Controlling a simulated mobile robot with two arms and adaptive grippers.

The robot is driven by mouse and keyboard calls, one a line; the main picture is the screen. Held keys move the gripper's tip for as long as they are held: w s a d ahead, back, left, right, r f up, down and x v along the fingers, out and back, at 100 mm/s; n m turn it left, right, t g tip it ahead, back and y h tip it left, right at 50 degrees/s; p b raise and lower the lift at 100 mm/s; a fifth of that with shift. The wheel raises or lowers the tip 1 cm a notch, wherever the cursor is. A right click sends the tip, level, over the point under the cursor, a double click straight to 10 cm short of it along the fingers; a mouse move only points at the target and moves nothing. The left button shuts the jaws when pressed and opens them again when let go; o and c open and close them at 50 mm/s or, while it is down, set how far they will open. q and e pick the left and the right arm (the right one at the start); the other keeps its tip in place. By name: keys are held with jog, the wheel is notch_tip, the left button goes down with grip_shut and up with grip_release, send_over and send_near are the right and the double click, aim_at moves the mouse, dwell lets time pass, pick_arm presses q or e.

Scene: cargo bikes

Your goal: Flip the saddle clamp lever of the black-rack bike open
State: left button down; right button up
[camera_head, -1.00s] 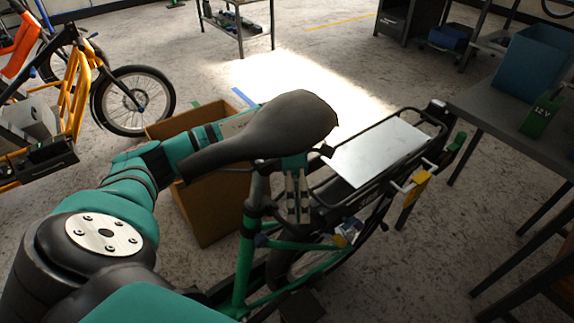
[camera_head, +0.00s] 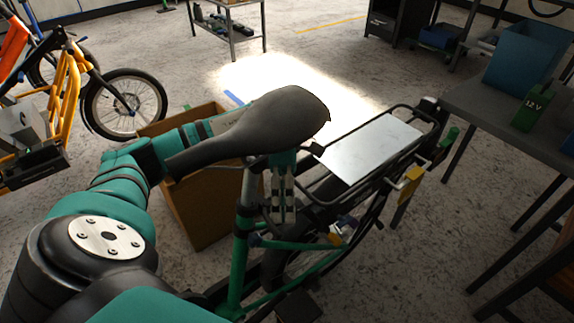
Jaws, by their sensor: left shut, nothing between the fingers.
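The black-rack bike has a green frame (camera_head: 238,262), a black saddle (camera_head: 262,122) and a black rear rack (camera_head: 432,125) with a pale flat plate (camera_head: 368,148) on it. My left arm passes behind the saddle. My left gripper (camera_head: 283,212) points down just right of the seat post, below the saddle, with its fingers together and nothing seen between them. The dark clamp area at the seat post (camera_head: 246,205) is close to the fingers. The lever cannot be made out clearly, and I cannot tell whether the fingers touch it. My right gripper is not in view.
A cardboard box (camera_head: 205,212) stands behind the bike at left. An orange cargo bike (camera_head: 66,95) is at the far left. A grey table (camera_head: 505,112) with a blue bin (camera_head: 522,62) and green battery (camera_head: 532,108) is at right. Open floor lies beyond.

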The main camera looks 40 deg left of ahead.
pick_arm(q)
jog(key=shift+a, duration=0.2)
jog(key=v, duration=1.2)
dwell(0.5)
dwell(0.6)
